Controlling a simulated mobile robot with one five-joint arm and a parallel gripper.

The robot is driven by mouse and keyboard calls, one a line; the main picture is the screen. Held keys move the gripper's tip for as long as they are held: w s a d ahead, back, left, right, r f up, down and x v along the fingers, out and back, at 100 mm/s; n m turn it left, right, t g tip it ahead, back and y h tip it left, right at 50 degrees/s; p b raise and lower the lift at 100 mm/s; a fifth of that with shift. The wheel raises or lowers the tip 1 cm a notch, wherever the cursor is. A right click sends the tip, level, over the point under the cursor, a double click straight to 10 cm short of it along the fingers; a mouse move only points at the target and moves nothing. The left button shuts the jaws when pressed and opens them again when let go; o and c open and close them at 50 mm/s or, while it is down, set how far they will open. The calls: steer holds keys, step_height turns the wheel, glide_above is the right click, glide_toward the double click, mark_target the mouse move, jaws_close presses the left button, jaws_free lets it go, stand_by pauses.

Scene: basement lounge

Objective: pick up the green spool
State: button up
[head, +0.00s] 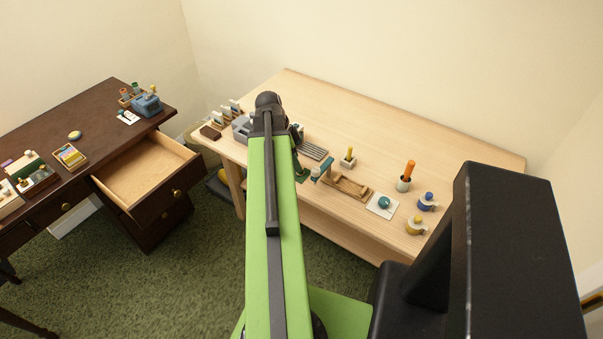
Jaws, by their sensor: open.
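No thing shows plainly enough for me to be sure it is the green spool. A small green piece (135,86) stands among coloured pieces at the back right of the dark desk (98,100). A round teal-green thing (384,203) sits on a white square plate on the pale table (420,145). Both are small, and their exact shape is unclear. My green arm reaches forward over the front left of the pale table and ends in a dark joint. I cannot make out my gripper's fingers, and the arm hides part of the table.
The dark desk has an open, seemingly empty drawer (145,170) jutting out. On the pale table are an orange-topped cup (404,183), blue mug (428,201), yellow mug (415,225) and wooden tray (347,187). The table's back right is clear.

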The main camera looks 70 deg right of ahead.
steer(key=b+x, duration=0.4)
steer(key=x, duration=0.1)
steer(key=shift+s, duration=0.1)
steer(key=shift+r, duration=0.15)
jaws_close()
